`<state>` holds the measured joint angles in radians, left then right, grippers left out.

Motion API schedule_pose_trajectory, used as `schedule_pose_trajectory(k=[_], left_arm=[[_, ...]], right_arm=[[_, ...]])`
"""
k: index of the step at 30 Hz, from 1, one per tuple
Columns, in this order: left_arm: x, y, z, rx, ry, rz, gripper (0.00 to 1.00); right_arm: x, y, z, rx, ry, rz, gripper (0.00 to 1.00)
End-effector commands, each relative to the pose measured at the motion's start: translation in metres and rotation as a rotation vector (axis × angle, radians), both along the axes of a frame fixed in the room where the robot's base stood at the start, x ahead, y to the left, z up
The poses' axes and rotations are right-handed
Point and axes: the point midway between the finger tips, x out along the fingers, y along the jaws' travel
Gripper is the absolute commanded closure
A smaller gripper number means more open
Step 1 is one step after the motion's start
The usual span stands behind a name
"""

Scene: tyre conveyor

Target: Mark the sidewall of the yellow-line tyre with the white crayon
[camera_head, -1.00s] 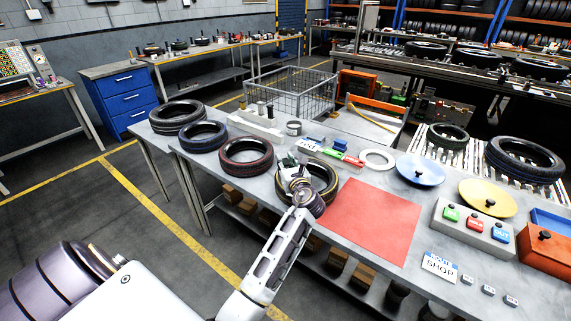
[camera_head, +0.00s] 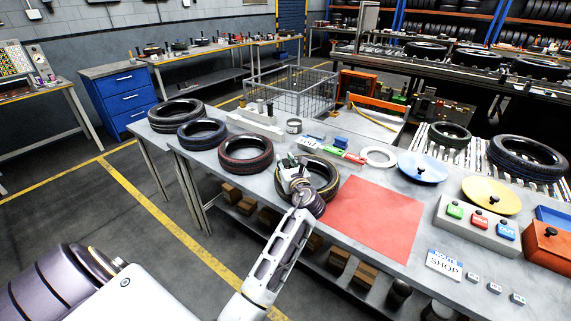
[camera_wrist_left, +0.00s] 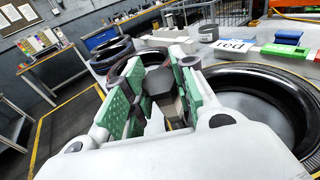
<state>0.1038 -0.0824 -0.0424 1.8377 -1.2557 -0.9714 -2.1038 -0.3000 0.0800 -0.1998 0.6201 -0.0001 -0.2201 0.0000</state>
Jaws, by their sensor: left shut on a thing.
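The yellow-line tyre (camera_head: 332,184) lies flat on the bench, partly hidden behind my left gripper (camera_head: 291,167). It also shows at the right of the left wrist view (camera_wrist_left: 298,88). My left gripper, with green-padded fingers (camera_wrist_left: 152,98), is over the tyre's left side. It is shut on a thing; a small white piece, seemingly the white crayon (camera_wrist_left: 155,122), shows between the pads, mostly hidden. I cannot tell whether it touches the sidewall, and no mark is discernible. My right gripper is not in view.
A red-line tyre (camera_head: 246,154), a blue-line tyre (camera_head: 202,134) and another dark tyre (camera_head: 176,115) lie to the left. A red mat (camera_head: 375,220) lies to the right, clear. Behind are a white ring (camera_head: 378,157), small blocks and a holder (camera_head: 254,123). A button box (camera_head: 478,228) stands at right.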

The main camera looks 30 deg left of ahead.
Motion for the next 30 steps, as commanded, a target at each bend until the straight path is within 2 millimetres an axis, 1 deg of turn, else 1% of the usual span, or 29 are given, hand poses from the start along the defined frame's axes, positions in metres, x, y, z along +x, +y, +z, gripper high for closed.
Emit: schedule_pose_trajectory(k=[8,30], left_arm=[[0.0,-0.0001,0.0,0.0,0.0,0.0,1.0],[0.0001,-0.0002,-0.0079,0.001,0.001,0.0,1.0]], right_arm=[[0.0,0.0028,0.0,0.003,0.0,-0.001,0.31],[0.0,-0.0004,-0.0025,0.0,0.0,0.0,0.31]])
